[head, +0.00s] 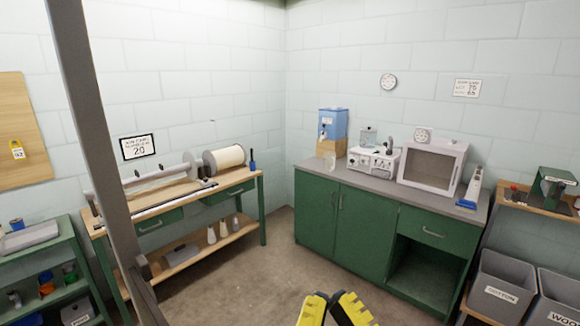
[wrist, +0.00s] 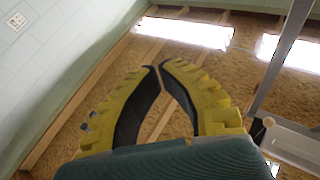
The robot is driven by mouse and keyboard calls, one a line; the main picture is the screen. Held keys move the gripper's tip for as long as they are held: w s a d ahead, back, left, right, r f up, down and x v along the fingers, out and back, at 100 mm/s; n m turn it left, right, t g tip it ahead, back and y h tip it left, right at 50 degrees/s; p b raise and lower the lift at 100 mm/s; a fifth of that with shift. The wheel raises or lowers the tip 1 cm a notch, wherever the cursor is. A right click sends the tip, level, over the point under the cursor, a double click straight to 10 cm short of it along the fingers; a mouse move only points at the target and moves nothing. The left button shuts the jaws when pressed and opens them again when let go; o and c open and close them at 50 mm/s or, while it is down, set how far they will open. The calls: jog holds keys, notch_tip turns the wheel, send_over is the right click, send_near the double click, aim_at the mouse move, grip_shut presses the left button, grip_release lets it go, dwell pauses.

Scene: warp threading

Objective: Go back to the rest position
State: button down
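My gripper (head: 333,296) shows at the bottom edge of the head view, in front of the grey floor and clear of the furniture. Its two yellow fingers also show in the wrist view (wrist: 159,65). There the dark inner pads curve in and the tips almost meet. Nothing is held between them. The wrist view faces a brown surface with pale strips and bright panels, apparently the ceiling. Most of my arm is out of the head view.
A green workbench (head: 163,226) with a white roll (head: 223,160) stands at the left. A green cabinet (head: 365,226) with appliances stands at the back right. Grey bins (head: 502,287) are at the lower right. Open floor (head: 247,285) lies between the bench and the cabinet.

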jog(key=s+d+f+m+h+b, duration=0.1)
jog(key=d+f+h+b, duration=0.4)
jog(key=f+b, duration=0.6)
notch_tip(320, 180, up, 36)
jog(key=p, duration=3.5)
jog(key=shift+f+m+p, duration=0.25)
jog(key=shift+m+p, duration=0.05)
